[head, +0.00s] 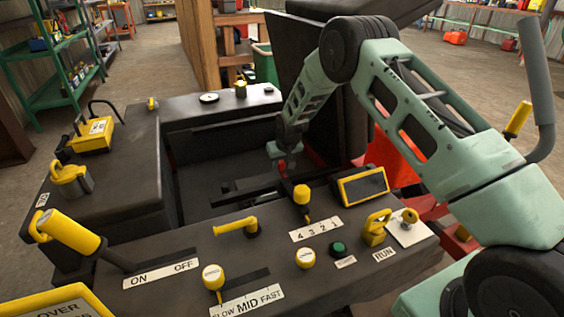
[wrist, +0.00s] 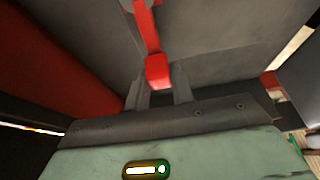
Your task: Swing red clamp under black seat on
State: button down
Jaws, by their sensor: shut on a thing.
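The red clamp (wrist: 150,40) shows in the wrist view as a red lever with a block at its near end. My gripper (wrist: 159,88) has its two grey fingers on either side of that block and is shut on it. In the head view my gripper (head: 284,166) is low beside the black seat (head: 318,75), with a little red showing at its tip. The rest of the clamp is hidden there by my arm and the console. A dark grey surface fills the back of the wrist view.
A console with a yellow-knobbed lever (head: 302,195), a small screen (head: 363,186) and a yellow handle (head: 236,226) stands close in front of my gripper. A side console with a yellow-black box (head: 93,135) lies left. Red bodywork (wrist: 62,70) is left in the wrist view.

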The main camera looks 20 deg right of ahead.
jog(key=shift+a, duration=0.15)
jog(key=c, duration=1.2)
grip_release()
jog(key=shift+s+r, duration=0.1)
jog(key=shift+r, duration=0.25)
jog(key=p+v, duration=0.2)
jog(key=v, duration=1.4)
jog(key=shift+r, duration=0.3)
jog(key=shift+s, duration=0.1)
